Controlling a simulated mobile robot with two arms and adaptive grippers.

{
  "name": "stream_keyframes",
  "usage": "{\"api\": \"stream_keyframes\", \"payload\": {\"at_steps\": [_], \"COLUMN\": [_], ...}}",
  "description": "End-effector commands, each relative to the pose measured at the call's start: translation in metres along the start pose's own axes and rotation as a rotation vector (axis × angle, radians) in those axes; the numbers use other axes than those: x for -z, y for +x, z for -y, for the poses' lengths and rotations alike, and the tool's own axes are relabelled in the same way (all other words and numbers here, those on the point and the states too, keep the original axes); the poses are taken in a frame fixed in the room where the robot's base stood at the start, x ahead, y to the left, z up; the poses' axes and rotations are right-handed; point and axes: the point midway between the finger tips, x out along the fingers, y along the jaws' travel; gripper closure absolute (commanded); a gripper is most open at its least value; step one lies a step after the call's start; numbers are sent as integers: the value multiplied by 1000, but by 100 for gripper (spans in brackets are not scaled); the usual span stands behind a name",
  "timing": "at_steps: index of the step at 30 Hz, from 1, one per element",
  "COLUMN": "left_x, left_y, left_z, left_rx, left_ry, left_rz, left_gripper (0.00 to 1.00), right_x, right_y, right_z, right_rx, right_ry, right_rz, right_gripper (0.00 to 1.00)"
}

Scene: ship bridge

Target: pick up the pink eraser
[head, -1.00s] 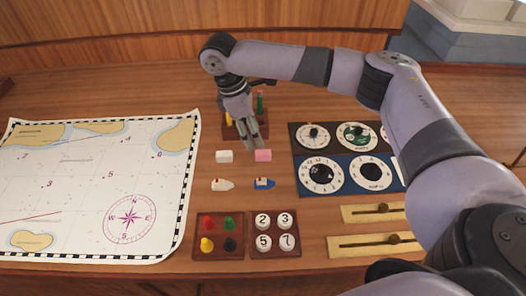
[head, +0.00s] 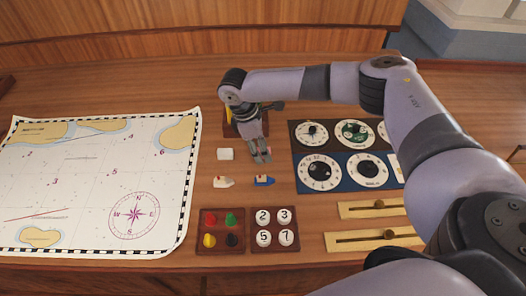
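The pink eraser lies on the wooden desk and is almost wholly hidden by my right gripper (head: 262,157); only a sliver of pink shows at the fingers. My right gripper points down with its fingertips at the eraser's place, low over the desk. I cannot tell whether the fingers are closed on the eraser or stand apart around it. My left gripper is not in view.
A white eraser (head: 225,154) lies just left of the gripper. White (head: 223,182) and blue (head: 264,181) toy boats lie nearer. A chart (head: 85,190) covers the left; a dial panel (head: 300,172) stands right. Peg (head: 200,245) and number trays (head: 274,248) sit in front.

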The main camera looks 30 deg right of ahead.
Motion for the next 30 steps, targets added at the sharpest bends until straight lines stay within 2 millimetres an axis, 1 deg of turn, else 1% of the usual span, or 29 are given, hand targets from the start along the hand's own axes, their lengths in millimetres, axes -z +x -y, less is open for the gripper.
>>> {"api": "stream_keyframes", "payload": {"at_steps": [1, 2, 19, 26, 30], "left_x": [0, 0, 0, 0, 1], "left_y": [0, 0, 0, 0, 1], "left_z": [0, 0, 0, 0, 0], "left_rx": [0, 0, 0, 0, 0], "left_ry": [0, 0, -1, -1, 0], "left_rz": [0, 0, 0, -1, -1], "left_gripper": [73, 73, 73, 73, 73], "right_x": [0, 0, 0, 0, -1], "right_y": [0, 0, -1, -1, -5], "right_z": [0, 0, 0, 0, 0], "right_rx": [0, 0, 0, 0, 0], "right_ry": [0, 0, 0, 0, 0], "right_rz": [0, 0, 0, 0, -1], "right_gripper": [60, 62, 100, 100, 100]}}
